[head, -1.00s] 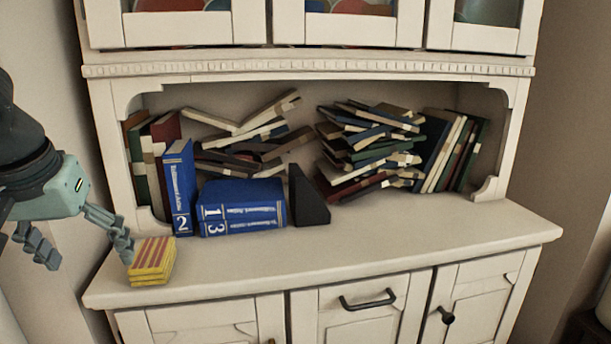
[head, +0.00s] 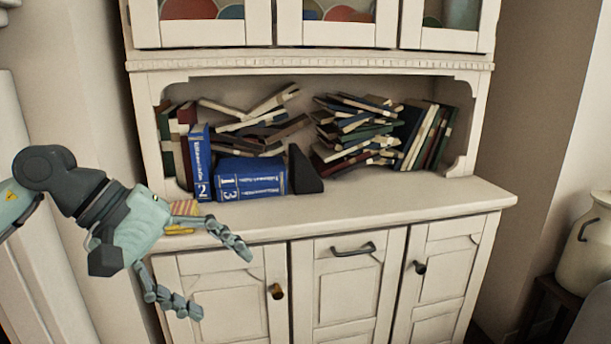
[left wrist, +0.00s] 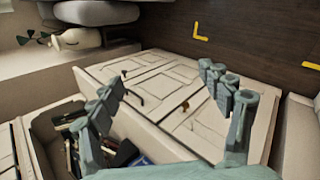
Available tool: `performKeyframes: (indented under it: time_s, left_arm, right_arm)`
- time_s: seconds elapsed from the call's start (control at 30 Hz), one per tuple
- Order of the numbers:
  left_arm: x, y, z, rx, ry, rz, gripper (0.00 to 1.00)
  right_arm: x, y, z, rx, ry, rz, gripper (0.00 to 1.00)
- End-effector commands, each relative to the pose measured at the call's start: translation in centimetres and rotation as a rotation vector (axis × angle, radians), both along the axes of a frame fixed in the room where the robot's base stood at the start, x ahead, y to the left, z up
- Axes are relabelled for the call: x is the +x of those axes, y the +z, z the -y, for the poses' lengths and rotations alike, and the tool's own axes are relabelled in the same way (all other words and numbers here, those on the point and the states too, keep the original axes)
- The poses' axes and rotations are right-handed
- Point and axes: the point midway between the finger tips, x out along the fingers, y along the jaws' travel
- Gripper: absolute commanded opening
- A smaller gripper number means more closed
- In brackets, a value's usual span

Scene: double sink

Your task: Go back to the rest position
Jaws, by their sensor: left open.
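My left gripper (head: 200,272) is open and empty in the head view. It hangs in front of the left part of the cabinet (head: 340,222), apart from it. In the left wrist view its spread fingers (left wrist: 168,100) have nothing between them, with the cabinet doors beyond. A yellow and red striped stack (head: 184,207) lies on the left end of the cabinet's counter, partly hidden behind my gripper. My right gripper is not in view.
Blue volumes (head: 250,178), a black wedge-shaped bookend (head: 304,170) and heaped books (head: 355,130) fill the shelf. The counter's right part (head: 430,198) is clear. A cream jug (head: 588,245) stands on a dark stand at the right. Yellow floor marks (left wrist: 200,32) show in the wrist view.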

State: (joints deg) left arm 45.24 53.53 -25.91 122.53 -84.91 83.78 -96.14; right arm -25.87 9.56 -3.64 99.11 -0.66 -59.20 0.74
Motion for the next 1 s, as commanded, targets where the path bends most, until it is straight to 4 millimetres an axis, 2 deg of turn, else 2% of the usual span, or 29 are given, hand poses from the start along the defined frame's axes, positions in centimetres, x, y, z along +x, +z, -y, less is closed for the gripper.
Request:
performKeyframes:
  time_s: [0.03,0.1,0.17,0.2,0.27,0.3,0.37,0.4,0.47,0.57,0.6,0.67,0.7,0.77,0.8,0.87,0.9,0.97,1.0]
  left_arm:
    - [-0.2,0.4,3.5,-0.217,0.051,-0.128,0.78]
    - [0.4,2.5,6.9,-0.531,0.155,-0.337,0.78]
    - [1.9,4.5,8.3,-0.801,0.263,-0.548,0.78]
    - [3.4,5.6,8.4,-0.975,0.343,-0.699,0.78]
    - [6.4,6.3,7.2,-1.234,0.473,-0.938,0.78]
    - [8.6,6.0,5.6,-1.405,0.567,-1.102,0.78]
    - [11.7,4.1,2.6,-1.643,0.704,-1.336,0.78]
    - [13.3,2.3,0.7,-1.774,0.785,-1.466,0.78]
    - [15.1,-0.9,-2.1,-1.950,0.895,-1.633,0.78]
    - [16.6,-7.2,-6.2,-2.208,1.064,-1.862,0.78]
    - [16.7,-9.9,-7.6,2.196,-1.077,1.848,0.78]
    - [16.4,-14.1,-9.6,2.054,-1.029,1.716,0.78]
    - [15.9,-17.0,-10.8,1.966,-0.997,1.628,0.78]
    - [14.8,-21.1,-12.2,1.844,-0.952,1.501,0.78]
    - [13.9,-23.9,-13.1,1.768,-0.921,1.417,0.78]
    - [12.0,-28.0,-14.2,1.660,-0.878,1.290,0.78]
    - [10.6,-30.7,-14.8,1.591,-0.849,1.207,0.78]
    - [8.1,-34.5,-15.4,1.493,-0.806,1.084,0.78]
    - [6.3,-37.0,-15.8,1.430,-0.777,1.000,0.78]
  right_arm:
    - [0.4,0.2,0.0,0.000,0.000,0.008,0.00]
    - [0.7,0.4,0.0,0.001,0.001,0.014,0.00]
    - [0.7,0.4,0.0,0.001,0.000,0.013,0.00]
    - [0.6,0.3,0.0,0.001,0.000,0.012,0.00]
    - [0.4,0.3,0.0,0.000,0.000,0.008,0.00]
    - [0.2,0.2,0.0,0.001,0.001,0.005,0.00]
    - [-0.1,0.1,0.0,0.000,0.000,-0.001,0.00]
    - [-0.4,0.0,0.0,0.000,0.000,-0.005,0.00]
    - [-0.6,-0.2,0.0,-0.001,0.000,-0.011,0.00]
    - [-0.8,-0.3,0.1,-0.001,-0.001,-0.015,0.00]
    - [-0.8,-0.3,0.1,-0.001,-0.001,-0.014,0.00]
    - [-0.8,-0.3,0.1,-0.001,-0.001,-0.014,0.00]
    - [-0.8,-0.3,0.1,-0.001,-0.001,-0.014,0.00]
    - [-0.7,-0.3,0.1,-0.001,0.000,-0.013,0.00]
    - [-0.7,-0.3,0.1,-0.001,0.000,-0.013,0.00]
    - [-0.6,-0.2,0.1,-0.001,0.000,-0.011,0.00]
    - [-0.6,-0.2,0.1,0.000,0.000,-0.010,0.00]
    - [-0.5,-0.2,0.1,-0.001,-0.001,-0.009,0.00]
    - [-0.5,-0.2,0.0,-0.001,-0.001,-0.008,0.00]
